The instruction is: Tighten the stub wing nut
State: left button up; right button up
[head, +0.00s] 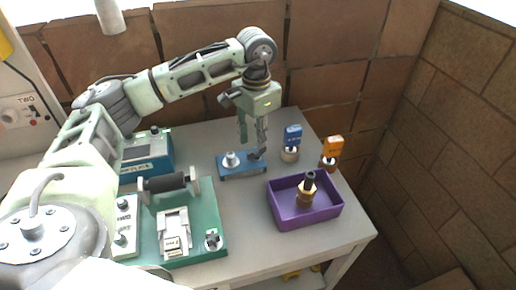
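A small blue block (243,172) lies on the grey table with a silver round fitting (231,160) standing on its left part. A dark piece at the block's right end shows just under my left gripper; I cannot tell whether it is the stub wing nut. My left gripper (253,146) points down over the block's right end. Its two fingers look apart, and I see nothing held between them. Contact with the dark piece cannot be made out. A silver lobed knob (212,240) sits on the green board's right corner. My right gripper is not in view.
A purple tray (306,217) holds a brass fitting (306,191) with a black top. A blue-tagged plug (292,136) and an orange-tagged plug (332,149) stand behind it. A green board (206,207) carries a dark roller (167,182). A teal box (148,152) stands at the back left.

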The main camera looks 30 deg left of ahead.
aim_at(257, 149)
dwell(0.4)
pick_arm(q)
jog(key=shift+f+b, duration=1.75)
jog(key=shift+f, duration=0.3)
grip_shut()
grip_release()
